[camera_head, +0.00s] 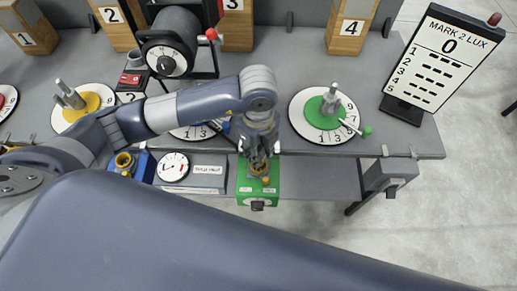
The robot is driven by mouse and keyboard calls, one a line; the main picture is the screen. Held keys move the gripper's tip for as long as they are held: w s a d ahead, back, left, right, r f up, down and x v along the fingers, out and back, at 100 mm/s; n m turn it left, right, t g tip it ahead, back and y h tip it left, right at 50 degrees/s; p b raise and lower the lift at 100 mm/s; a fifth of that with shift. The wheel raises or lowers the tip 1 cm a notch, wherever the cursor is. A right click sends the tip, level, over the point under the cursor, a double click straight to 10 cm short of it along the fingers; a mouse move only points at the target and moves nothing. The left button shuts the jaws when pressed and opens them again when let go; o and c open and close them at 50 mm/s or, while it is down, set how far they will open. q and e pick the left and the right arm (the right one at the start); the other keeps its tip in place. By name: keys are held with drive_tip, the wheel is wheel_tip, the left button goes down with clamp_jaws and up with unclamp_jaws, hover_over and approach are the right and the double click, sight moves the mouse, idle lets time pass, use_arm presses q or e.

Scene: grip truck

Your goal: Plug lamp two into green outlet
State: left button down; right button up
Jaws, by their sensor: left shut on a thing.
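The green outlet (243,196) is a green box at the front edge of the bench, with a brass-coloured socket on top and a dark knob in front. My left gripper (260,166) points down right over this socket. It is shut on a plug, which the fingers mostly hide. I cannot tell whether the plug is in the socket or just above it. My right gripper is not in view.
A blue outlet (143,171) and a round gauge (173,167) stand left of the green outlet. A green dial (299,112) and the "Mark 2 Lux" board (441,60), reading 0, are to the right. A winch-like drum (176,30) stands behind my left arm.

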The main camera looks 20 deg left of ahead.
use_arm(q)
drive_tip(key=shift+f+b, duration=0.65)
drive_tip(key=shift+f, duration=0.15)
idle(0.4)
drive_tip(key=shift+f+b, duration=0.75)
drive_tip(key=shift+f, duration=0.15)
drive_tip(key=c, duration=1.2)
unclamp_jaws()
drive_tip(key=shift+o, duration=0.2)
drive_tip(key=shift+o, duration=1.4)
drive_tip(key=shift+r, duration=0.15)
drive_tip(key=shift+r+p, duration=1.95)
drive_tip(key=shift+r, duration=0.45)
